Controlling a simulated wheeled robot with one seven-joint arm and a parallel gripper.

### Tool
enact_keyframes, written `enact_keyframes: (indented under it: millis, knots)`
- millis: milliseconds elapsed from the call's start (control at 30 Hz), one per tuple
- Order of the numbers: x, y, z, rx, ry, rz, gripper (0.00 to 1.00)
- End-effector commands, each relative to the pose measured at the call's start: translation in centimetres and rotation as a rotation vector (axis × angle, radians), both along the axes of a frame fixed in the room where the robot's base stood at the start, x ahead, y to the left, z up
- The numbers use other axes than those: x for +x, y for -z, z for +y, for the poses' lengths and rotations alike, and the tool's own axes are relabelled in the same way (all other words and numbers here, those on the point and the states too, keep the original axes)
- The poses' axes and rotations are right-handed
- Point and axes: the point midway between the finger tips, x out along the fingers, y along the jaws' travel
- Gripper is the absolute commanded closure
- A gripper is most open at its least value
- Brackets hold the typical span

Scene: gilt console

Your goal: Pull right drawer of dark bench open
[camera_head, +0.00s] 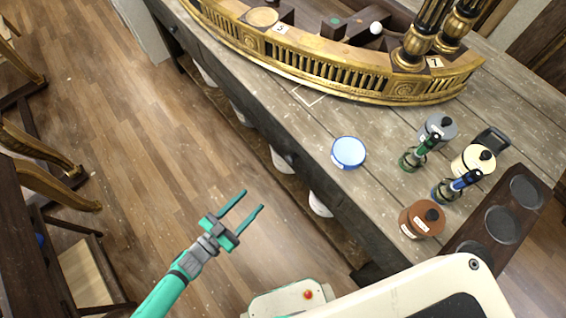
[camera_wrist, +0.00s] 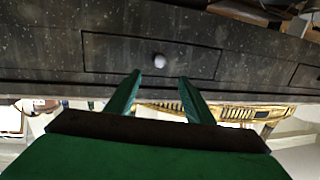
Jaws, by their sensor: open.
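The dark bench (camera_head: 390,110) has a worn grey plank top and a dark front that runs diagonally in the head view. A small dark knob (camera_head: 289,160) shows on that front. In the wrist view, a shut drawer front (camera_wrist: 110,55) with a round grey knob (camera_wrist: 159,60) faces me. My gripper (camera_head: 254,200) is open and empty, over the floor in front of the bench. In the wrist view, the knob appears between and just beyond my fingertips (camera_wrist: 160,78), apart from them. I cannot tell for sure which drawer this is.
A curved gilt piece (camera_head: 330,75) is at the back. White objects (camera_head: 319,204) sit below the bench.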

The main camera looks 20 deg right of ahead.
Motion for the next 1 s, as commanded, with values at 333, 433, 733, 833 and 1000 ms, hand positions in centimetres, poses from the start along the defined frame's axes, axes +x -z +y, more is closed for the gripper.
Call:
enact_keyframes:
  millis: [333, 433, 733, 833, 1000]
  knots:
    - [5.5, -0.4, -4.8, -0.058, 0.162, -0.011, 0.52]
    - [6.0, -0.5, -5.4, -0.066, 0.175, -0.012, 0.52]
    - [7.1, -0.6, -8.7, -0.068, 0.181, -0.013, 0.52]
    - [7.8, -0.6, -10.5, -0.068, 0.180, -0.012, 0.52]
    - [8.7, -0.5, -13.1, -0.067, 0.179, -0.012, 0.52]
